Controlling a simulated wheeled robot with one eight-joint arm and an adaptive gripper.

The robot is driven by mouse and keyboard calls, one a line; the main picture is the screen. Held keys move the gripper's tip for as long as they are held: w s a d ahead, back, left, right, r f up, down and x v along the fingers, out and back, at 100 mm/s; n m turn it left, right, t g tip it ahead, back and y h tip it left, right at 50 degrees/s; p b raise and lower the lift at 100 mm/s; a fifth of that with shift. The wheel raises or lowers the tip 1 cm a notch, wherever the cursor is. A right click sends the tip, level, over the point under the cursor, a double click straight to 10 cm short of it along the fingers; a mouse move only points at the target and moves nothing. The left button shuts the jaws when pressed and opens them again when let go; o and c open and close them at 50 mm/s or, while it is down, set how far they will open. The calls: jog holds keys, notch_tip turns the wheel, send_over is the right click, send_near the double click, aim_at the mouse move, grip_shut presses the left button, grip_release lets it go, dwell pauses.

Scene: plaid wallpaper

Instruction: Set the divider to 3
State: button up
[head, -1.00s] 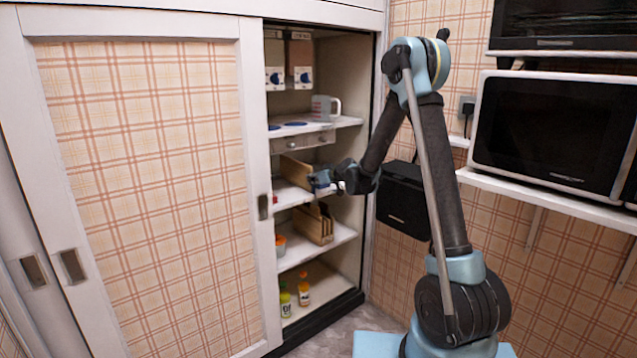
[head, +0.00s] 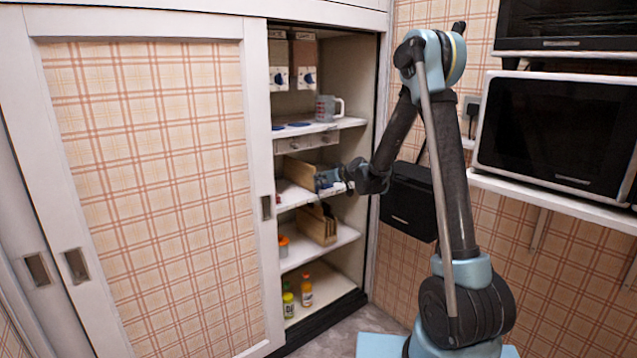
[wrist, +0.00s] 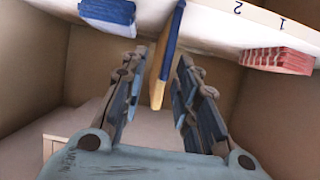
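The divider (wrist: 166,62) is an upright wooden panel with a blue edge. In the wrist view it stands left of the numeral 2 on the shelf edge (wrist: 211,24), and any numeral at its own place is out of view. My gripper (wrist: 160,78) is open, with one finger on each side of the divider and a gap showing on both sides. In the head view the divider (head: 299,174) is on the middle shelf, with my gripper (head: 322,182) at its right end.
A blue item (wrist: 108,12) lies left of the divider and a red stack (wrist: 278,60) lies to its right, near the numeral 1. The cabinet's sliding door (head: 155,180) covers the left side. A wooden rack (head: 318,226) stands on the shelf below.

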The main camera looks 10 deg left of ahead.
jog(key=v, duration=0.8)
jog(key=shift+s+d, duration=0.2)
jog(key=shift+d, duration=0.05)
jog(key=shift+r, duration=0.15)
jog(key=s+d+r+m+g+h, duration=0.2)
jog(key=s+d+m+g+h, duration=0.15)
jog(key=s+d, duration=1.45)
jog(key=s+d+f+m+g+h, duration=0.1)
jog(key=s+d+f+m+h, duration=0.1)
jog(key=s+d, duration=0.3)
jog(key=s+d+f+m+g+h, duration=0.1)
jog(key=s+d+f, duration=0.3)
jog(key=s, duration=0.9)
jog(key=s+d+f+m+g+h, duration=0.1)
jog(key=s+d+f+m+h, duration=0.2)
jog(key=s+d, duration=0.3)
jog(key=s, duration=0.3)
jog(key=shift+s+f, duration=0.3)
jog(key=shift+s, duration=0.05)
jog(key=shift+h, duration=0.25)
